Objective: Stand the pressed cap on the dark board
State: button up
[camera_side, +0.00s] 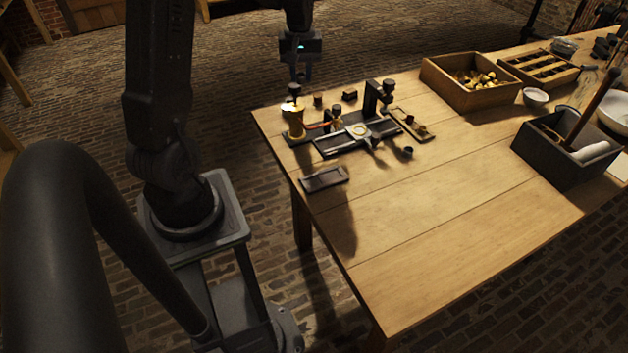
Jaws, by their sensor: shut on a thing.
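My gripper (301,75) hangs above the back left corner of the wooden table, its fingers pointing down. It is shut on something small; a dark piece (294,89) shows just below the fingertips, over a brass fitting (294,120). I cannot tell whether this piece is the pressed cap, or whether it touches the fitting. A small dark board (323,179) with a paler rim lies near the table's left edge, in front of the fixture, and looks bare. A larger dark base with rails (330,147) lies behind it.
A black upright press (371,100) stands on the fixture. Small dark parts (349,96) lie behind it, and a narrow wooden tray (410,124) to its right. A wooden box of brass pieces (472,82) and a dark tool box (566,150) stand further right. The table's front is clear.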

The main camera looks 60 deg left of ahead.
jog(key=s+d+f+m, duration=0.1)
jog(key=s+d+m, duration=0.1)
jog(key=s+d, duration=0.3)
jog(key=s+d+m, duration=0.1)
jog(key=s+d, duration=0.2)
jog(key=s, duration=0.4)
send_over(314, 183)
notch_tip(314, 183, down, 14)
jog(key=shift+s+r, duration=0.1)
jog(key=shift+f, duration=2.05)
jog(key=shift+f, duration=0.1)
jog(key=o, duration=0.9)
